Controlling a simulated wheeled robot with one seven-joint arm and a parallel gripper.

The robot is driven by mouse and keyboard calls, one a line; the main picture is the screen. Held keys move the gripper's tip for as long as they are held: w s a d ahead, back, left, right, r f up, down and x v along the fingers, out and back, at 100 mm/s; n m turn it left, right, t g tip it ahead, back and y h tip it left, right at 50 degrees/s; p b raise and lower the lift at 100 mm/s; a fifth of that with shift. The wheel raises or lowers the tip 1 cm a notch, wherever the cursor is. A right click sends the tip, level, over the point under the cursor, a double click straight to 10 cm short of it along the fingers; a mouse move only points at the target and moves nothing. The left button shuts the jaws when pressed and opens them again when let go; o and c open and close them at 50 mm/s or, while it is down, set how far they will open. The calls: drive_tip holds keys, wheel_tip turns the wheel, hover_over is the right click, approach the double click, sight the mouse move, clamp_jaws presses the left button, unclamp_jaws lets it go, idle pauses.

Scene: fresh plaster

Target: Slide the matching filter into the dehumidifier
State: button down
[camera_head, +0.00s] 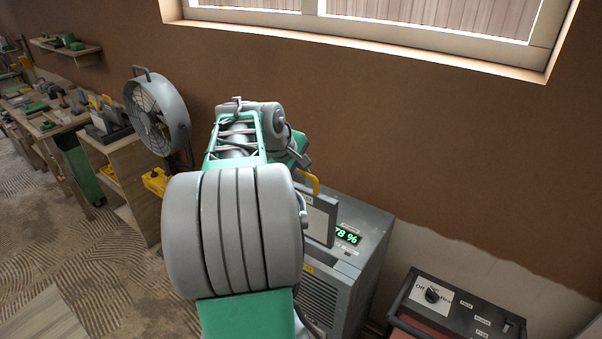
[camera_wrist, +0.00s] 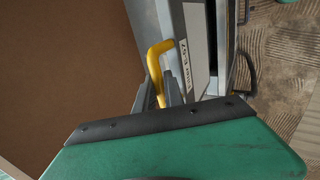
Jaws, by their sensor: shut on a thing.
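The dehumidifier (camera_head: 372,262) is a grey box by the wall with a green "78 %" display (camera_head: 347,235) on top. A flat grey filter (camera_head: 321,217) with a yellow handle (camera_head: 312,181) stands upright at the top of the dehumidifier. How far it sits in the slot I cannot tell. In the wrist view the filter (camera_wrist: 197,48) shows a printed label, too small to read surely, and its bent yellow handle (camera_wrist: 155,62). My gripper (camera_wrist: 172,92) is shut on the handle. In the head view my arm hides the gripper and part of the dehumidifier.
A black-topped device (camera_head: 462,300) with a dial stands at lower right. A grey fan (camera_head: 158,112) is left of my arm. A rack (camera_head: 106,124) with yellow-handled pieces stands on a wooden cabinet (camera_head: 125,170). The wall and window are close behind.

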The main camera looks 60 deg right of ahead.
sight(301, 211)
drive_tip(key=shift+f+b, duration=6.25)
drive_tip(key=shift+f, duration=0.55)
drive_tip(key=shift+f+b, duration=2.3)
drive_tip(key=shift+f, duration=1.7)
drive_tip(key=shift+s+a, duration=0.1)
drive_tip(key=shift+s, duration=0.1)
drive_tip(key=shift+f, duration=0.7)
drive_tip(key=c, duration=1.4)
unclamp_jaws()
drive_tip(key=shift+o, duration=0.2)
drive_tip(key=shift+r, duration=0.1)
drive_tip(key=v, duration=0.7)
drive_tip(key=shift+a+r, duration=0.2)
drive_tip(key=shift+r, duration=0.1)
